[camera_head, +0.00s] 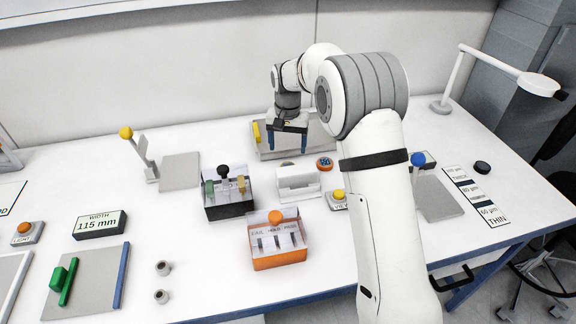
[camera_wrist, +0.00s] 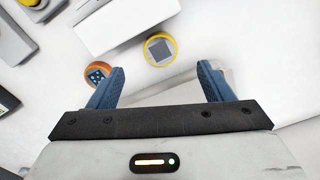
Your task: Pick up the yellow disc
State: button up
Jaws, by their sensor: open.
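The yellow disc (camera_wrist: 160,49) lies flat on the white table in the wrist view. It has a yellow rim and a pale face with a grey square. It is just beyond my gripper (camera_wrist: 162,72), roughly centred between the two blue fingers. In the head view my gripper (camera_head: 288,146) is over the back of the table, fingers pointing down, apart and empty. There the disc is mostly hidden behind a white block (camera_head: 298,183). An orange disc (camera_wrist: 98,72) with a blue square lies close to the left finger in the wrist view; it also shows in the head view (camera_head: 324,163).
The white block (camera_wrist: 120,22) stands close beside the yellow disc. A grey plate (camera_head: 318,140) with a yellow bar (camera_head: 256,132) lies at the back near my gripper. A yellow button box (camera_head: 338,199) and a dark vial rack (camera_head: 229,208) stand nearby.

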aim_at(288, 163)
jog(key=shift+w+a+f, duration=0.2)
jog(key=shift+a+f, duration=0.05)
jog(key=shift+f, duration=0.15)
jog(key=f, duration=0.2)
jog(key=f+p, duration=0.1)
jog(key=f, duration=0.2)
jog(key=f+p, duration=0.1)
jog(key=f, duration=0.1)
jog(key=shift+w+d+f, duration=0.2)
jog(key=shift+d+f, duration=0.1)
jog(key=shift+f, duration=0.05)
jog(key=shift+c, duration=0.3)
jog(key=c, duration=1)
